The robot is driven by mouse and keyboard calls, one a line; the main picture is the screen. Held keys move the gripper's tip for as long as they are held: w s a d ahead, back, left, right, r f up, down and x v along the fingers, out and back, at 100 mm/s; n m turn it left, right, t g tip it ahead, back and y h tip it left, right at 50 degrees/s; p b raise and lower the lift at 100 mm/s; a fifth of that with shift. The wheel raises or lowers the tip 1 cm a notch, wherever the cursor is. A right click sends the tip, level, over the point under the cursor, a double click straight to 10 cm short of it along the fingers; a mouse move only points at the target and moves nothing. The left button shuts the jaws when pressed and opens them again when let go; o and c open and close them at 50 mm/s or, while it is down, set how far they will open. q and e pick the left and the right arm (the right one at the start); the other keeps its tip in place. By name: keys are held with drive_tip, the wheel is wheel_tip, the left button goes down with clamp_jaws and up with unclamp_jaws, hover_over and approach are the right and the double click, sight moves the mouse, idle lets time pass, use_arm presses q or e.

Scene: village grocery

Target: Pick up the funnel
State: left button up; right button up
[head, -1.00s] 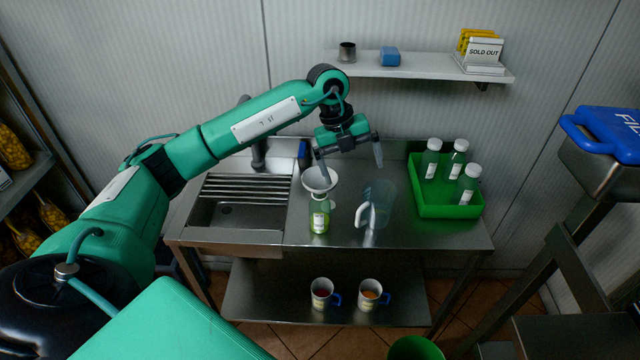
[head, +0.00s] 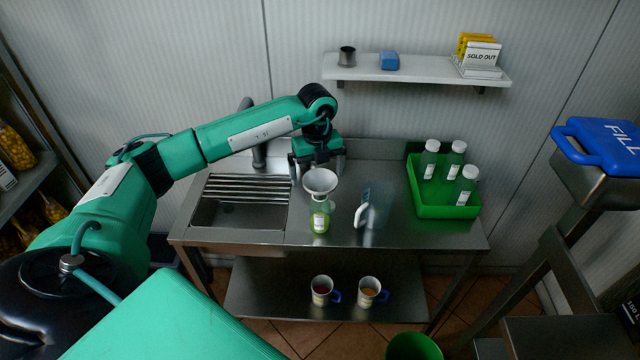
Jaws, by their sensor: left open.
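A white funnel (head: 320,180) stands upright in the mouth of a small bottle (head: 319,217) with green contents and a white label, on the steel counter. My left gripper (head: 318,177) is behind the funnel, its fingers pointing down, one on either side of the funnel's far rim in the picture. It is open and holds nothing. Whether the fingers touch the funnel cannot be told. My right gripper is not in view.
A clear jug (head: 372,207) with a white handle stands just right of the bottle. A green crate (head: 447,211) with capped bottles is further right. A sink (head: 238,213) with a slatted rack is left. A wall shelf (head: 415,73) is above; two mugs stand below.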

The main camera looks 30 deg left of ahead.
sight(320, 186)
use_arm(q)
drive_tip(key=shift+d+f+p, duration=0.15)
drive_tip(key=shift+f+p, duration=0.15)
drive_tip(key=shift+p, duration=0.1)
drive_tip(key=f+p, duration=0.1)
drive_tip(key=f, duration=0.2)
drive_tip(key=shift+d+f+p, duration=0.1)
drive_tip(key=shift+d+p, duration=0.1)
drive_tip(key=shift+p, duration=0.2)
drive_tip(key=shift+f, duration=0.55)
drive_tip(key=c, duration=0.9)
